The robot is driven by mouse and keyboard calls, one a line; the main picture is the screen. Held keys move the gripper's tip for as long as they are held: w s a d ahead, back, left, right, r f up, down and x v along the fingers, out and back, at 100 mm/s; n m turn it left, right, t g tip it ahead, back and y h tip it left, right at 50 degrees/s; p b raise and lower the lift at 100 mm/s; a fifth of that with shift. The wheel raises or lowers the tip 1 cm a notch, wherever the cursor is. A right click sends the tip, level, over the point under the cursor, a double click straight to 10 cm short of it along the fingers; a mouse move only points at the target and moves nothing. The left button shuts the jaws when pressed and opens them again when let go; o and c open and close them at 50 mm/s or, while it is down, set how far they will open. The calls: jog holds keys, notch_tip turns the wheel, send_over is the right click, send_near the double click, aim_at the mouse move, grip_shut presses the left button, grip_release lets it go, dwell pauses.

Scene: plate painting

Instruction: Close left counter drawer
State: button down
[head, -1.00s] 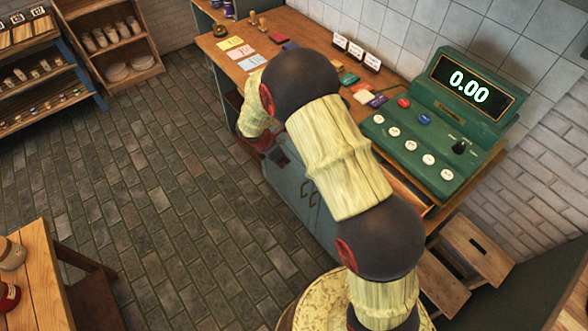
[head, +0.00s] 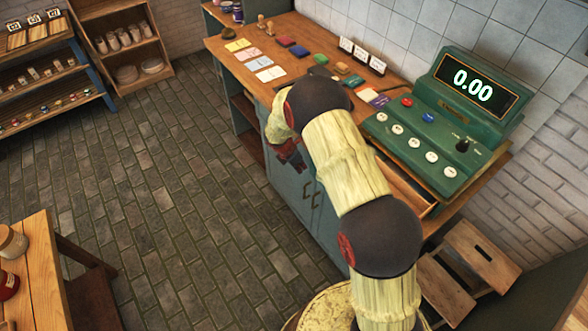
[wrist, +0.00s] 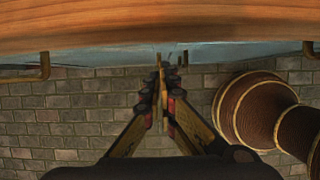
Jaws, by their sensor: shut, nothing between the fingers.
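The blue-green counter (head: 300,195) has a wooden top. Beside the green register, a drawer (head: 407,190) sticks out with its wooden inside showing; my arm covers part of it. My gripper (head: 290,152) is low at the counter's front, left of that drawer, partly hidden by my arm. In the wrist view my gripper (wrist: 167,70) is shut and empty, its tips close to a blue-green front (wrist: 110,58) under a wooden edge (wrist: 150,25). Brass handles show at the left (wrist: 45,66) and right (wrist: 309,48). I cannot tell whether the tips touch the front.
The green register (head: 440,125) stands on the counter, with colored cards and blocks (head: 265,65) farther left. A wooden step stool (head: 470,260) stands at the right end. A wooden table (head: 35,270) is at the lower left. The brick floor (head: 180,190) between is clear.

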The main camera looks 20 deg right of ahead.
jog(key=shift+w+d, duration=0.2)
jog(key=shift+d, duration=0.65)
jog(key=shift+w+d+p, duration=0.2)
jog(key=shift+d, duration=0.35)
jog(key=shift+w+d+p, duration=0.2)
jog(key=shift+d, duration=0.3)
jog(key=shift+r, duration=0.1)
jog(key=shift+a, duration=0.2)
jog(key=s+a+r+p, duration=0.2)
jog(key=a+r, duration=0.5)
jog(key=r, duration=0.2)
jog(key=shift+s, duration=0.3)
